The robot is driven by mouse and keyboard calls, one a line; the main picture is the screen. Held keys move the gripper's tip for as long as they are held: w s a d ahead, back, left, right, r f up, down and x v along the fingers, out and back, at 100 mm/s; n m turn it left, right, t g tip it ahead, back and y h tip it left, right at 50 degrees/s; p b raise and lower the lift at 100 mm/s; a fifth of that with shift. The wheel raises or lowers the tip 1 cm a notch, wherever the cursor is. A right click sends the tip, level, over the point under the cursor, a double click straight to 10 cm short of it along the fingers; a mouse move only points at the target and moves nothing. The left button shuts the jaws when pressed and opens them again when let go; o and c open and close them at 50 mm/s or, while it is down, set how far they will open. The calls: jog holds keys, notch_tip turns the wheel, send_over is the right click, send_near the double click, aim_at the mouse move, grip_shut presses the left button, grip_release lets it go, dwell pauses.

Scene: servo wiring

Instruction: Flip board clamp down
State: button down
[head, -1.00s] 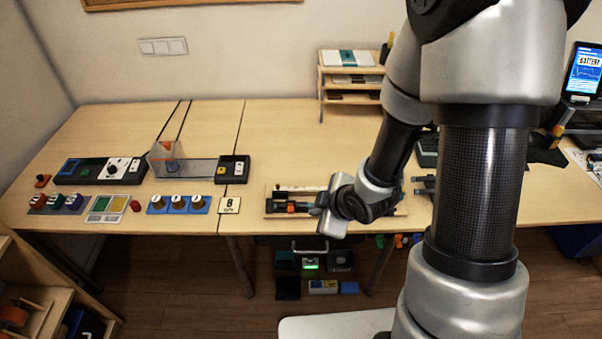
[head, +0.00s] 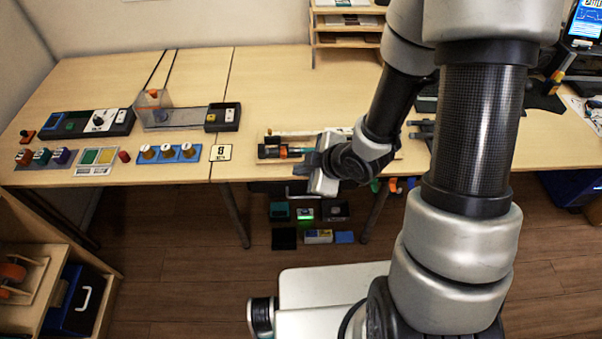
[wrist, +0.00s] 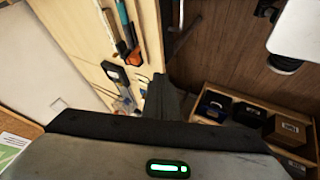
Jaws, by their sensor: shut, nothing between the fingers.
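The wiring fixture (head: 330,136) lies along the table's front edge in the head view, with a black body and an orange part (head: 283,152) towards its left end. This orange part may be the board clamp; at this size I cannot tell whether it is up or down. The right part of the fixture is hidden behind my arm. My gripper (head: 305,164) is shut and empty at the front of the fixture, close to the orange part; contact cannot be told. In the wrist view the fixture (wrist: 122,38) shows at the top, with blue and orange parts.
Left of the fixture are a number sign (head: 220,153), a blue strip with brown knobs (head: 168,152) and a clear box (head: 152,112). A wooden rack (head: 345,38) stands at the back. Small boxes (head: 305,213) sit below the table. Middle tabletop is clear.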

aim_at(284, 154)
jog(key=w+a+f+b, duration=0.3)
jog(key=w+f+b, duration=0.3)
jog(key=w, duration=0.2)
jog(key=shift+w, duration=0.2)
jog(key=shift+f, duration=0.15)
jog(key=shift+a, duration=0.1)
